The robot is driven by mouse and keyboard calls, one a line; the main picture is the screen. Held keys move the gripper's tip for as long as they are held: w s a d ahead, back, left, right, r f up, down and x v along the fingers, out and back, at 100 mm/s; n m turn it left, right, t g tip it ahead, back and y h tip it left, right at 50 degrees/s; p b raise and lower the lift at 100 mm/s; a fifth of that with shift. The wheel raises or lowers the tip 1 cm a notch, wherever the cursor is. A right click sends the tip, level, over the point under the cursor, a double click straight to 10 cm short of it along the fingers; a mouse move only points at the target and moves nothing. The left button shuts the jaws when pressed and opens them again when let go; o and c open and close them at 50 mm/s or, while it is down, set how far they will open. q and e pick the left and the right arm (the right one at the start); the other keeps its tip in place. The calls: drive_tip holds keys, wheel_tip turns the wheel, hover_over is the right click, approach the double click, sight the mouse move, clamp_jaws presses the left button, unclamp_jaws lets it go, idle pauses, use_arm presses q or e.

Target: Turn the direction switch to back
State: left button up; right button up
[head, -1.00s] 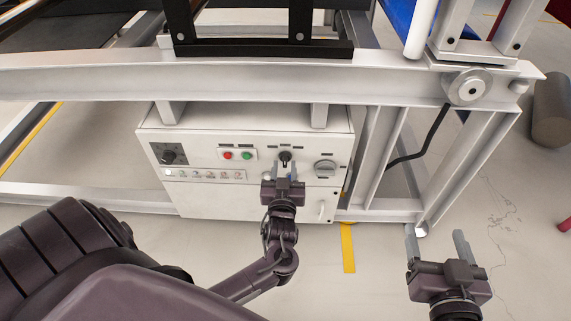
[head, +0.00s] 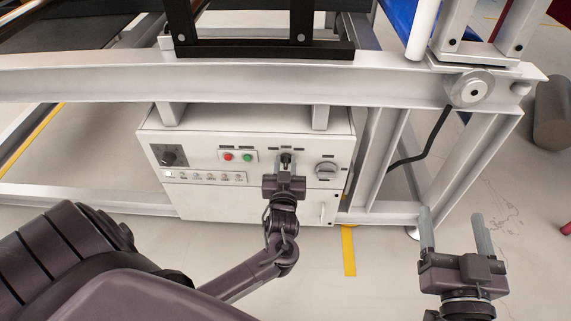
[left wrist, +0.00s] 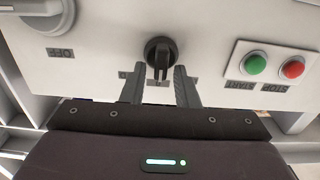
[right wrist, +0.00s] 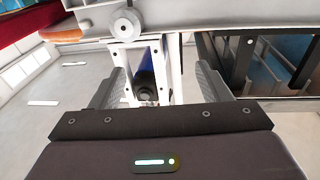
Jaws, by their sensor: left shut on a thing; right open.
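The direction switch is a black rotary knob (head: 286,157) on the front of the white control box (head: 200,206). In the left wrist view the knob (left wrist: 160,52) stands between the fingertips, its grip bar close to vertical in that picture. My left gripper (head: 285,173) is in front of the box and shut on the knob; its fingers hide the lower part and some label text. My right gripper (head: 451,216) is open and empty, off to the right above the floor; its spread fingers also show in the right wrist view (right wrist: 158,75).
A thick white frame beam (head: 100,80) runs above the box. Bare floor lies below it.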

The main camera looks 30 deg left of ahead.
use_arm(q)
drive_tip(key=shift+s+a+n, duration=0.1)
drive_tip(key=shift+n, duration=0.8)
drive_tip(key=n, duration=0.6)
drive_tip(key=shift+s+a+f+p, duration=0.15)
drive_tip(key=shift+a+p, duration=0.15)
drive_tip(key=shift+a+n, duration=0.1)
drive_tip(key=shift+n, duration=0.4)
use_arm(e)
drive_tip(key=f+g, duration=0.1)
drive_tip(key=f, duration=0.2)
drive_tip(key=f+g+h, duration=0.1)
drive_tip(key=f, duration=0.1)
drive_tip(key=shift+s+g, duration=0.3)
drive_tip(key=shift+s, duration=0.1)
use_arm(q)
drive_tip(key=shift+c, duration=0.2)
use_arm(e)
drive_tip(key=shift+s+f, duration=0.1)
drive_tip(key=shift+f, duration=0.15)
use_arm(q)
drive_tip(key=o, duration=0.7)
drive_tip(key=shift+f, duration=0.1)
drive_tip(key=shift+c, duration=0.2)
drive_tip(key=shift+s, duration=0.1)
use_arm(e)
drive_tip(key=shift+r, duration=0.15)
